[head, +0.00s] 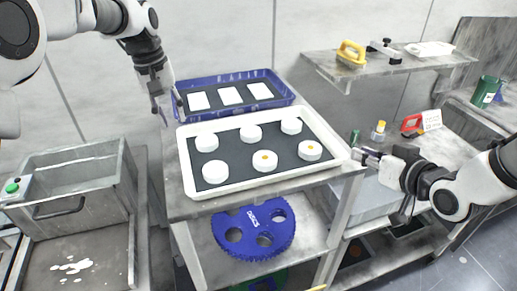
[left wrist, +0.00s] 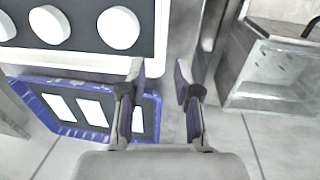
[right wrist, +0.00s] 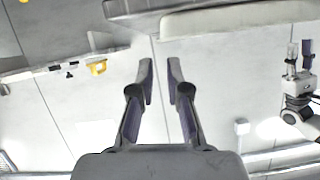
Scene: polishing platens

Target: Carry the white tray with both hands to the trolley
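The white tray (head: 188,171) lies flat on a grey metal stand (head: 240,200). It has a dark mat and several white round pucks, two with orange dots. Its rim also shows in the left wrist view (left wrist: 72,60) and right wrist view (right wrist: 240,15). My left gripper (head: 168,108) is open and empty, above and beside the tray's far left corner. My right gripper (head: 362,156) is open and empty, just off the tray's right edge. Neither gripper holds the rim. I cannot tell which piece of furniture is the trolley.
A blue tray (head: 283,92) with white cards sits behind the white tray. A blue toothed disc (head: 252,232) is on the stand's lower shelf. A metal basin (head: 80,203) stands left. A wall shelf (head: 385,70) and a counter (head: 450,145) with small items are right.

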